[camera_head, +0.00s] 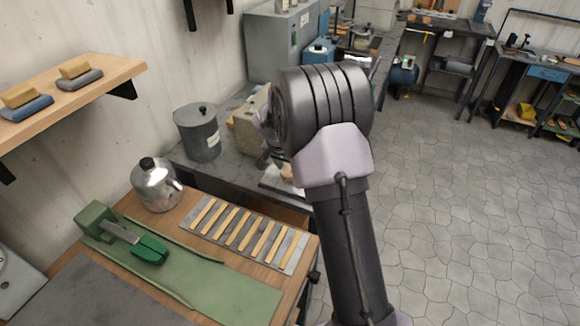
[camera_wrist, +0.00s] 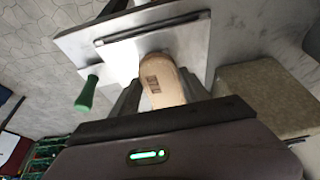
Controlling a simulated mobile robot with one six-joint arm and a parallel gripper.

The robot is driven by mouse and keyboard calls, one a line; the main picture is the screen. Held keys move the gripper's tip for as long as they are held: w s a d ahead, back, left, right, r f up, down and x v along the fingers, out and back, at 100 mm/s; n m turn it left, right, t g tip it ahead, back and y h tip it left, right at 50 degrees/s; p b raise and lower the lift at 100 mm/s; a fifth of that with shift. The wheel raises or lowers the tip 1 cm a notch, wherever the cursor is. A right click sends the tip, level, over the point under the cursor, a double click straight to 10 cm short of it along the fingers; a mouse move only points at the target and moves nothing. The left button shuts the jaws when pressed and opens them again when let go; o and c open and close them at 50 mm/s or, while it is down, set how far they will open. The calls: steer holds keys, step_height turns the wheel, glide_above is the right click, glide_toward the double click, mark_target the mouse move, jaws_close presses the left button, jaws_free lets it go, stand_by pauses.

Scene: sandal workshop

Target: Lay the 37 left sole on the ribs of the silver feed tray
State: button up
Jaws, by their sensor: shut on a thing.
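My gripper (camera_wrist: 160,94) is shut on a pale tan sole (camera_wrist: 162,80) with a small dark printed mark, too small to read. The sole points away from the gripper in the wrist view. Beyond it is a flat silver plate (camera_wrist: 187,44) with a dark bar along one edge; I cannot tell whether the sole touches it. In the head view, my arm hides most of the gripper, and a pale plate (camera_head: 272,184) shows beside it. A grey plate with several tan ribs (camera_head: 243,236) lies on the wooden bench, apart from my gripper.
A green handle (camera_wrist: 87,94) and a rough beige block (camera_wrist: 268,98) flank the gripper in the wrist view. In the head view, a grey canister (camera_head: 198,133), a silver can (camera_head: 155,186) and a green tool (camera_head: 148,249) stand left. Open floor lies right.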

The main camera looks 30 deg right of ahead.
steer(key=o, duration=1.5)
steer(key=shift+o, duration=0.2)
steer(key=shift+r, duration=0.1)
steer(key=p+v, duration=0.4)
steer(key=v, duration=1.3)
steer(key=s+a+n+t+y+b, duration=0.1)
steer(key=s+a+n+y+b, duration=0.1)
steer(key=s+a, duration=0.3)
steer(key=s+a+n+t+y+b, duration=0.1)
steer(key=s+a, duration=0.5)
steer(key=s, duration=0.8)
steer(key=s+a+n+t+y+b, duration=0.1)
steer(key=s+a+n+y+b, duration=0.1)
steer(key=s+a, duration=0.4)
steer(key=s+n+b, duration=0.1)
steer(key=s+b, duration=0.1)
steer(key=s, duration=0.1)
steer(key=shift+s+r+y, duration=0.3)
steer(key=shift+r, duration=0.05)
